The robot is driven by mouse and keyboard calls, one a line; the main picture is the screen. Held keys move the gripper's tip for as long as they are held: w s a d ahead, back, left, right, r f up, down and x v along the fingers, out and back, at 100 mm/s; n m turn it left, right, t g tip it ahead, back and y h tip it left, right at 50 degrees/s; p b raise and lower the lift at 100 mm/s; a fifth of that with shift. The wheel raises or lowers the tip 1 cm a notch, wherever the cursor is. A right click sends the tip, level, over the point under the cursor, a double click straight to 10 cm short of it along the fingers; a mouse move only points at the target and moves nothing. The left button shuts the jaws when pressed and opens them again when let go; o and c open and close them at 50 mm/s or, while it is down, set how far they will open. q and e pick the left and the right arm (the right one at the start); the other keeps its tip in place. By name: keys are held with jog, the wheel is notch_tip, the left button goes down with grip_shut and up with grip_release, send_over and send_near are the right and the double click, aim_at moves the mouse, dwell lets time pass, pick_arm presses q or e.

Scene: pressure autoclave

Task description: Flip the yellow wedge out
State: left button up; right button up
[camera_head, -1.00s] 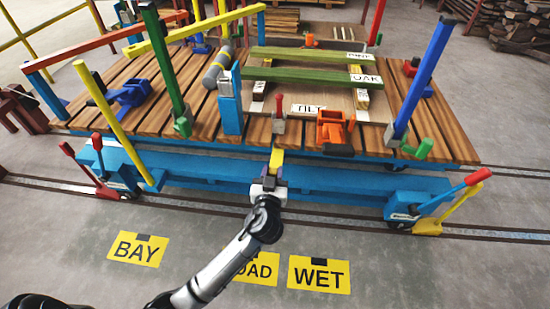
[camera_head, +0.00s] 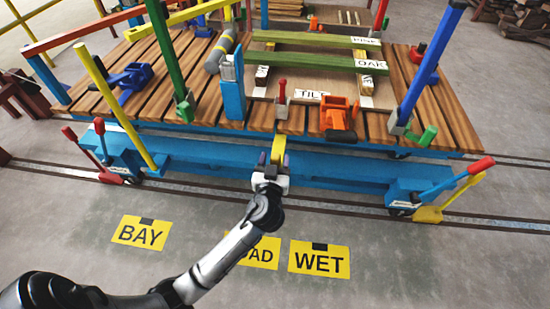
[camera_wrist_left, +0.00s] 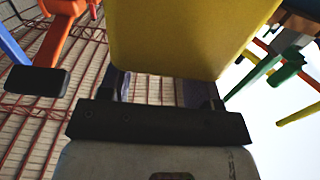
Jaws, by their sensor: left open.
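The yellow wedge (camera_head: 278,147) is at the front side of the blue-framed cart, below the small lever with a red handle (camera_head: 282,88). My left gripper (camera_head: 271,167) is at the wedge's near, lower end, with its jaws open. In the left wrist view the wedge (camera_wrist_left: 190,38) is a large yellow face just beyond the fingers (camera_wrist_left: 165,90). It hides the fingertips, so I cannot tell whether they touch it. My right gripper is not in view.
The slatted cart deck (camera_head: 205,80) carries green boards (camera_head: 315,60), a blue post (camera_head: 232,95) and an orange clamp (camera_head: 338,118). A blue upright (camera_head: 430,65) stands at right. Floor signs (camera_head: 319,259) lie in front; the grey floor is open.

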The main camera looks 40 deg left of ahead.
pick_arm(q)
jog(key=p+v, duration=0.2)
jog(key=v, duration=1.1)
jog(key=shift+s, duration=0.15)
jog(key=shift+d, duration=0.1)
